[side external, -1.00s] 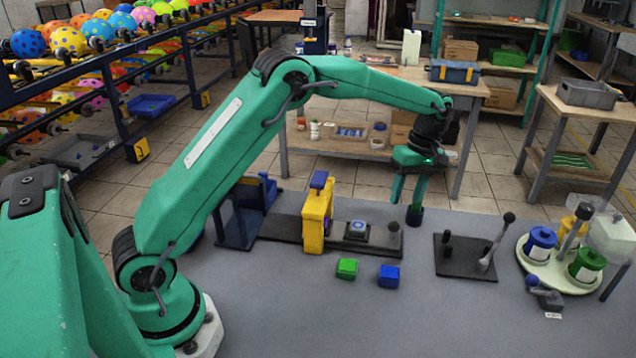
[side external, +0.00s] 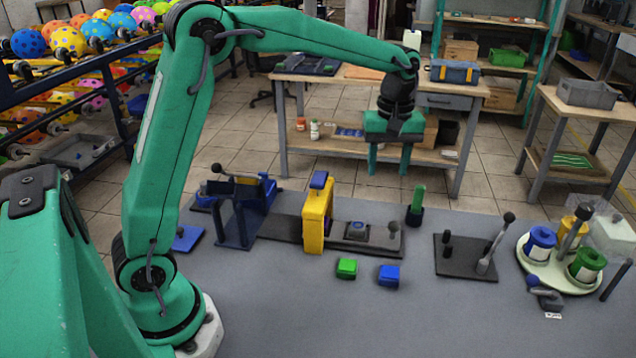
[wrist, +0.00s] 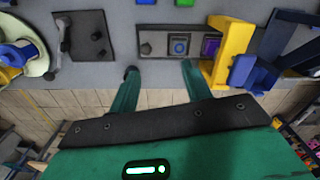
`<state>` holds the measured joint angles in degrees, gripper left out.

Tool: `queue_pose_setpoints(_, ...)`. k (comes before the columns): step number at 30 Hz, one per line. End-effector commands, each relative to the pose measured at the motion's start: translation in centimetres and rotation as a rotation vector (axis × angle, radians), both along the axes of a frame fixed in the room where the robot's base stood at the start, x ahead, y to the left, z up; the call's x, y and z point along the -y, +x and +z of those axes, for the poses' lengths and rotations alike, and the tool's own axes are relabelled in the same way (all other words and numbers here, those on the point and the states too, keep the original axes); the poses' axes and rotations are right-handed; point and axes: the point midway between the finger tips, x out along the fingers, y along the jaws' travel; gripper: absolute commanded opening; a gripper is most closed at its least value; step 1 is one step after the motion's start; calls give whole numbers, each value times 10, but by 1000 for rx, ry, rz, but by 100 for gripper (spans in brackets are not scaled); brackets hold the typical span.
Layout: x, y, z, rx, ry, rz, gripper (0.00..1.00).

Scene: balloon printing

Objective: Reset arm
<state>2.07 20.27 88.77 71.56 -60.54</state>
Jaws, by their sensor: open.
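My gripper (side external: 389,172) hangs beyond the table's back edge in the side view, pointing down. Its two green fingers are spread with nothing between them, and they also show in the wrist view (wrist: 158,72). A green upright stick with a dark blue base (side external: 416,207) stands near the table's back edge, just right of and below my gripper in the picture, apart from it. A yellow frame (side external: 317,222) stands on a dark base plate (side external: 283,228) that also carries a small square blue-grey pad (side external: 357,229).
A green block (side external: 347,268) and a blue block (side external: 389,276) lie on the grey table (side external: 300,320). A lever plate (side external: 462,262) and a round tray with coloured pots (side external: 545,268) are on the right. A blue stand (side external: 236,215) is left of the yellow frame. The front table is clear.

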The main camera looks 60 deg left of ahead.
Motion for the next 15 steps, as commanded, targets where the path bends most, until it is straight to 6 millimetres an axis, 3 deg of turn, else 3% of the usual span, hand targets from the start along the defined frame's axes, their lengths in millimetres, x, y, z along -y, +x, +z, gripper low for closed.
queue_pose_setpoints(6,-4,-38,30,80,2,-153,48)
queue_pose_setpoints(15,-9,-92,55,182,26,-364,48)
